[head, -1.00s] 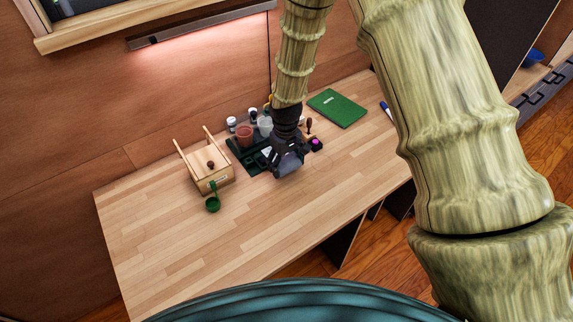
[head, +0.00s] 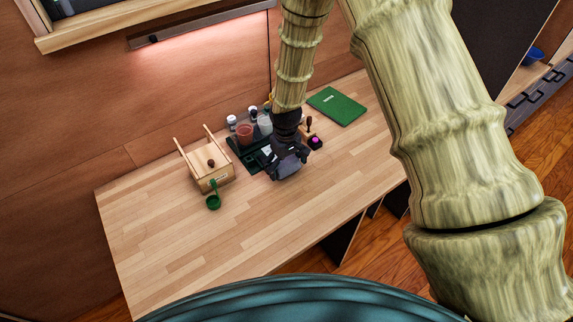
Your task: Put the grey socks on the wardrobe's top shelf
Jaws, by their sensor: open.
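My gripper (head: 287,172) is over the wooden desk (head: 240,245), beside a dark green tray (head: 243,158) that holds jars. It points down, is open, and nothing shows held in it. My own arm hides part of the tray and the desk behind it. No grey socks and no wardrobe can be made out in the head view.
A small wooden box (head: 208,172) with two uprights and a green scoop (head: 213,200) stand left of the tray. A stamp and a small dark pot (head: 315,142) are right of it. A green book (head: 337,106) lies at the back. The desk's front is clear.

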